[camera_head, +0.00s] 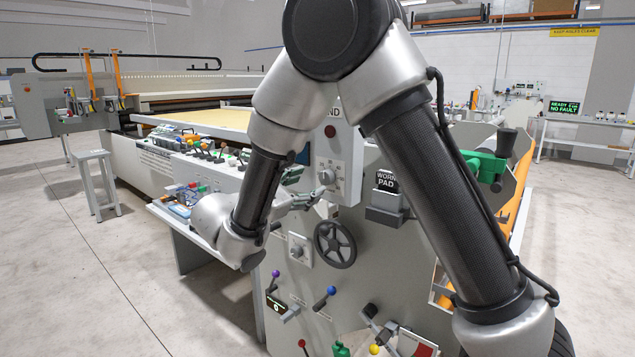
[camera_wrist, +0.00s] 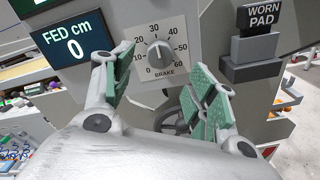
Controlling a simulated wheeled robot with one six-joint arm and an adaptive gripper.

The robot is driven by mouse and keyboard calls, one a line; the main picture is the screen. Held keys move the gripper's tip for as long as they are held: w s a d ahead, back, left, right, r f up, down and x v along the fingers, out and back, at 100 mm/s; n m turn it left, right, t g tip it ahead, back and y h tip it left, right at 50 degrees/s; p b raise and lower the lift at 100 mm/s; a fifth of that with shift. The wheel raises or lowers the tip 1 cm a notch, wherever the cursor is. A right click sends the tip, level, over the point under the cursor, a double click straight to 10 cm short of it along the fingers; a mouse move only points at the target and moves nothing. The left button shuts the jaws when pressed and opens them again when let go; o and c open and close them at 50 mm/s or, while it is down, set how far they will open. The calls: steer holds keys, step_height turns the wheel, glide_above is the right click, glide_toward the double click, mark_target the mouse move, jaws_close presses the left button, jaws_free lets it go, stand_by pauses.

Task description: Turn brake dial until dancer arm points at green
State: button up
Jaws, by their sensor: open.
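The brake dial is a grey round knob (camera_wrist: 159,53) on a pale plate marked 0 to 60 and BRAKE in the wrist view. Its pointer appears to face roughly upward, but the exact reading is unclear. The brake dial also shows in the head view (camera_head: 327,177), on the machine's upright panel. My gripper (camera_wrist: 153,66) is open and empty, with green-padded fingers either side of the dial's lower part in the picture. I cannot tell whether they touch it. In the head view my gripper (camera_head: 307,198) is just below left of the dial. I cannot make out the dancer arm or its green mark.
A FED cm display (camera_wrist: 73,45) reads 0 left of the dial. A WORN PAD block (camera_wrist: 258,30) stands to the right. A dark handwheel (camera_head: 335,244) sits below the dial, with several coloured-knob levers under it. A control desk (camera_head: 205,165) lies left; open floor is farther left.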

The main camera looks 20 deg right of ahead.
steer(key=v, duration=0.4)
steer(key=shift+s+a, duration=0.2)
steer(key=shift+a, duration=0.05)
steer(key=s+d+f+m+g+y, duration=0.5)
steer(key=s+d+f+m+g, duration=0.25)
steer(key=s+d+g, duration=0.35)
steer(key=s+d+r+m+t+y, duration=0.2)
steer(key=s+d+r+m+y, duration=0.2)
steer(key=s+d+m, duration=0.2)
steer(key=s+d+r+m+t+y, duration=0.2)
steer(key=s+d+r+m+y, duration=0.2)
steer(key=s, duration=0.6)
steer(key=d+m+y, duration=0.1)
steer(key=d+m, duration=0.1)
steer(key=d, duration=0.1)
steer(key=shift+t+y, duration=0.3)
steer(key=shift+t, duration=0.1)
